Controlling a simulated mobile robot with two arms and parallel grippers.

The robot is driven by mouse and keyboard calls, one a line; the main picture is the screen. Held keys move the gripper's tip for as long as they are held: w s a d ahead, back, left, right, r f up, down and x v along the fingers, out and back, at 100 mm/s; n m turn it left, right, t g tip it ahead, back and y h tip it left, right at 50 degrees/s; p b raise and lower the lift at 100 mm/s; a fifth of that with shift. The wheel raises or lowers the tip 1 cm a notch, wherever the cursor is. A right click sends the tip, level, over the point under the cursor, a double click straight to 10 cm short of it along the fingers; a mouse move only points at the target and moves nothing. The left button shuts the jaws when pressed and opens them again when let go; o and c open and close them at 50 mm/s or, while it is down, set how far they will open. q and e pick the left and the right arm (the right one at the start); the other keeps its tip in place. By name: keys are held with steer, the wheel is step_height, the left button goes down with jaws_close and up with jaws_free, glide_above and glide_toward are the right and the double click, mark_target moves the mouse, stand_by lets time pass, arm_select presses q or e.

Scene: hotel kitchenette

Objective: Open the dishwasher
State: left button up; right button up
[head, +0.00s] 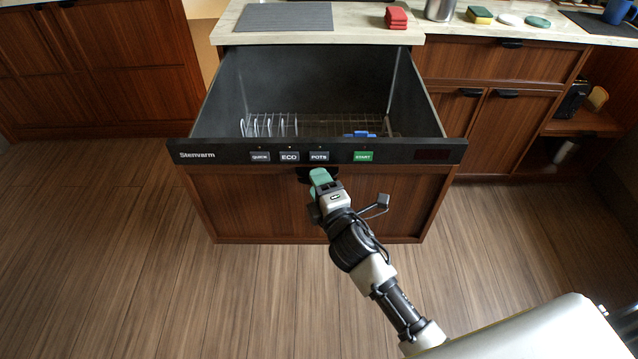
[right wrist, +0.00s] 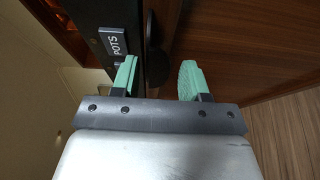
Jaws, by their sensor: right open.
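The dishwasher is a drawer with a wood front (head: 250,200) and a black control panel (head: 225,155) along its top edge. The drawer stands pulled far out from under the counter, and its grey tub (head: 310,75) is open to view. A wire rack (head: 310,122) with white items and a blue item (head: 360,134) shows inside. A black handle (head: 303,172) sits just below the panel. My right gripper (head: 318,178) is at this handle. In the right wrist view its green fingers (right wrist: 158,78) are apart, with the dark handle (right wrist: 155,45) between or just beyond them; contact is unclear. My left gripper is out of view.
Wood cabinets (head: 515,105) stand at right, with an open shelf (head: 580,125). The wood floor (head: 110,260) around the drawer is clear.

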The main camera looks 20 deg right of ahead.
steer(key=s+d, duration=0.1)
steer(key=s, duration=0.9)
steer(key=shift+s+b, duration=0.2)
steer(key=shift+b, duration=0.1)
steer(key=shift+d, duration=0.1)
steer(key=s+d+f+m+g+p, duration=0.15)
steer(key=s+f+m+g, duration=0.25)
steer(key=f, duration=0.9)
steer(key=s+d+f+m+g+p, duration=0.1)
steer(key=s+f+m+g+p, duration=0.25)
steer(key=f, duration=0.85)
steer(key=s+d+f+m+g+p, duration=0.1)
steer(key=s+f+m+g, duration=0.2)
steer(key=s, duration=0.6)
steer(key=s+d+f+m+g+h+p, duration=0.1)
steer(key=s+d+f+m+g, duration=0.1)
steer(key=s+f, duration=0.5)
steer(key=s+d+f+m+g+p, duration=0.1)
steer(key=s+f+m+g, duration=0.3)
steer(key=s, duration=0.8)
steer(key=shift+s+d+f+h+p, duration=0.15)
steer(key=shift+d+f+h+p, duration=0.25)
steer(key=shift+d+f, duration=0.3)
